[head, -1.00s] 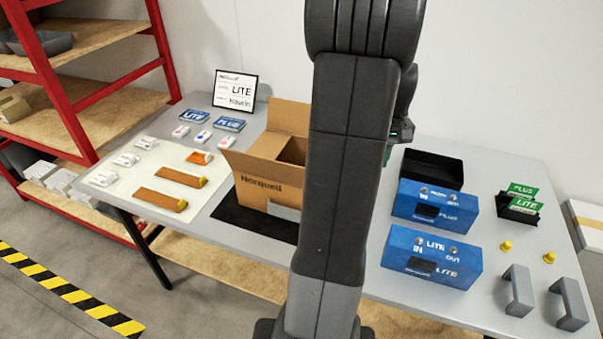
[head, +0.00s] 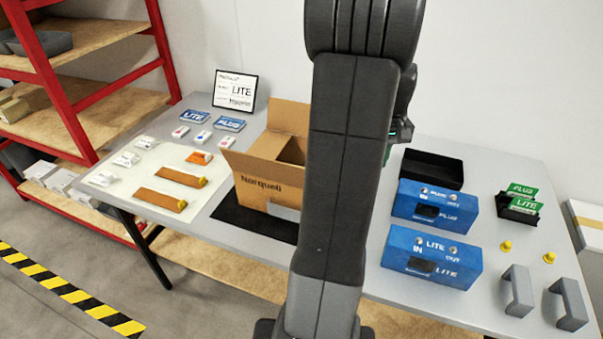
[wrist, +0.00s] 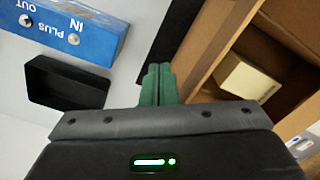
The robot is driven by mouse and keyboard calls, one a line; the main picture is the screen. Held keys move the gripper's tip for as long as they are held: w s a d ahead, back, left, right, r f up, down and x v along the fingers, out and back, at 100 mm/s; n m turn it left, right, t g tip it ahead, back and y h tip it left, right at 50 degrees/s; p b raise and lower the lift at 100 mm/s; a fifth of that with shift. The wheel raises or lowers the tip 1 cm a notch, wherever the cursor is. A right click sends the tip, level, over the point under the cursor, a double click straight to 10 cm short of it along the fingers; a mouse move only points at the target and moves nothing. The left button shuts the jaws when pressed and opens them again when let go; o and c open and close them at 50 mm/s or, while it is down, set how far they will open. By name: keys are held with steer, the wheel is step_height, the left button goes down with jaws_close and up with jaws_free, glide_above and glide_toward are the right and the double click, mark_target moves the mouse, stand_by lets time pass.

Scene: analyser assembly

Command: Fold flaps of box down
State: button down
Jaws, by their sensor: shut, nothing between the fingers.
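An open cardboard box (head: 262,190) stands on a black mat (head: 240,222) near the middle of the table. Its back flap (head: 288,117) stands upright and its left flap (head: 232,162) leans outward; my arm hides its right side. In the wrist view the box's cardboard wall (wrist: 214,62) is at the right, with a pale item (wrist: 249,80) inside. My gripper (wrist: 158,70) has green fingers, shut together and empty, just beside the box edge; I cannot tell whether they touch it. In the head view my gripper is mostly hidden behind my arm.
Right of my arm are a black tray (head: 432,169), two blue units (head: 436,207), green cards (head: 521,203), yellow knobs and grey handles (head: 518,291). Left of the box lie orange-brown strips (head: 160,199) and small white packs. A framed sign (head: 235,90) stands at the back.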

steer(key=a, duration=0.1)
steer(key=a+r+p, duration=0.1)
steer(key=w+a, duration=0.1)
steer(key=shift+a+r, duration=0.15)
steer(key=shift+r, duration=0.1)
steer(key=w+a+f, duration=0.1)
steer(key=a+f, duration=0.1)
steer(key=a, duration=0.2)
steer(key=w+a+f+b, duration=0.1)
steer(key=a+f, duration=0.1)
steer(key=a, duration=0.3)
steer(key=shift+w+a+f, duration=0.2)
steer(key=shift+w+f, duration=0.1)
stand_by(0.5)
steer(key=shift+f, duration=0.3)
stand_by(0.5)
steer(key=shift+r, duration=0.1)
step_height(320, 180, up, 7)
steer(key=p, duration=0.5)
steer(key=shift+r, duration=0.2)
